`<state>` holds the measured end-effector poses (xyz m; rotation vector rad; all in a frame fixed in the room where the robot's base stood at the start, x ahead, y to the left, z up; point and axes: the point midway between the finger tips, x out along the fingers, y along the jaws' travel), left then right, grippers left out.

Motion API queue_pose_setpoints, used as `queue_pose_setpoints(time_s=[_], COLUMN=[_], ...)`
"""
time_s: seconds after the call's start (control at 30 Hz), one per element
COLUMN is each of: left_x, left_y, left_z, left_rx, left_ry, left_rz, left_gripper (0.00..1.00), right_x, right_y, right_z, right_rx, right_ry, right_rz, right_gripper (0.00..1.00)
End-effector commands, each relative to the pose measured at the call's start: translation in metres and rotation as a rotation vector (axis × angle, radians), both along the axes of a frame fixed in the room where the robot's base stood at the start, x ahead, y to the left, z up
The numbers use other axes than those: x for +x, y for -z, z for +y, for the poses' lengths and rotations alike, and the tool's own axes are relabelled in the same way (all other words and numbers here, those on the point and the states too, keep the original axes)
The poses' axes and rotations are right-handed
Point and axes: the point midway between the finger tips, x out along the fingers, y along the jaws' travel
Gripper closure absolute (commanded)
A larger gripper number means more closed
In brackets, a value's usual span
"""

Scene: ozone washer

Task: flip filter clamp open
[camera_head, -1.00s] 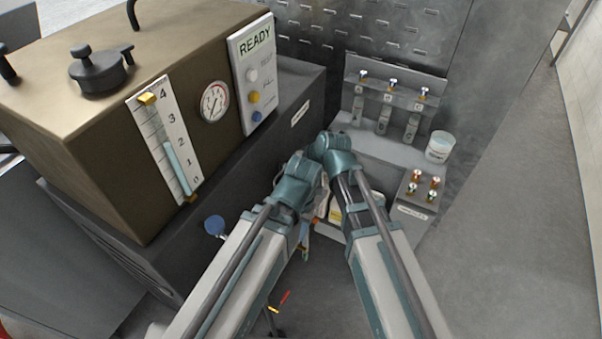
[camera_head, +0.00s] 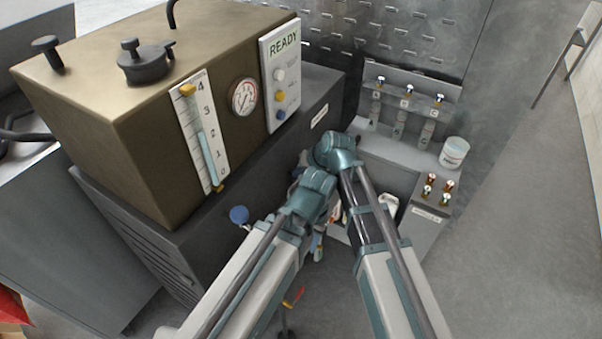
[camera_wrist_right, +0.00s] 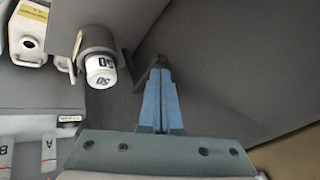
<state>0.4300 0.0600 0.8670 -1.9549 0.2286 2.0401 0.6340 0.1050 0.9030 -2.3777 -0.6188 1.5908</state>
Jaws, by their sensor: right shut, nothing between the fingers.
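In the right wrist view my right gripper (camera_wrist_right: 160,68) is shut and empty, its blue fingers pressed together and dark tips pointing away from the camera. Left of the tips is a grey cylindrical holder (camera_wrist_right: 97,40) with a white cartridge end (camera_wrist_right: 101,72) marked 50. Thin grey lever-like pieces stand at both sides of the holder; I cannot tell which is the filter clamp. The fingertips are close to the right piece (camera_wrist_right: 129,72), and contact is unclear. In the head view my arms hide this spot, and my left gripper's jaws cannot be made out.
The brown washer box (camera_head: 120,130) with its READY panel (camera_head: 282,70) stands at left on a dark cabinet. A grey shelf unit with several small valves and a white tub (camera_head: 454,153) stands at right. A blue knob (camera_head: 239,215) sticks out near my left arm.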

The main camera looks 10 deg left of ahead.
Motion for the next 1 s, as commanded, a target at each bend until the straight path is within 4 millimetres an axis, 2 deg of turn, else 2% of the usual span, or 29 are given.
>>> queue_pose_setpoints(time_s=[0.57, 0.77, 1.0], left_x=[0.0, 0.0, 0.0], left_y=[-0.004, -0.019, -0.053], left_z=[0.0, 0.0, 0.0], left_rx=[0.0, 0.0, 0.0], left_ry=[0.0, 0.0, 0.0], left_rz=[0.0, 0.0, 0.0], left_gripper=[0.5, 0.5, 0.5], right_x=[-0.001, -0.007, -0.02], right_y=[-0.004, -0.019, -0.053], right_z=[-0.001, -0.009, -0.025], right_rx=[0.0, 0.001, 0.0], right_ry=[0.0, 0.002, 0.001], right_rz=[0.0, 0.001, 0.0], right_gripper=[1.0, 1.0, 1.0])
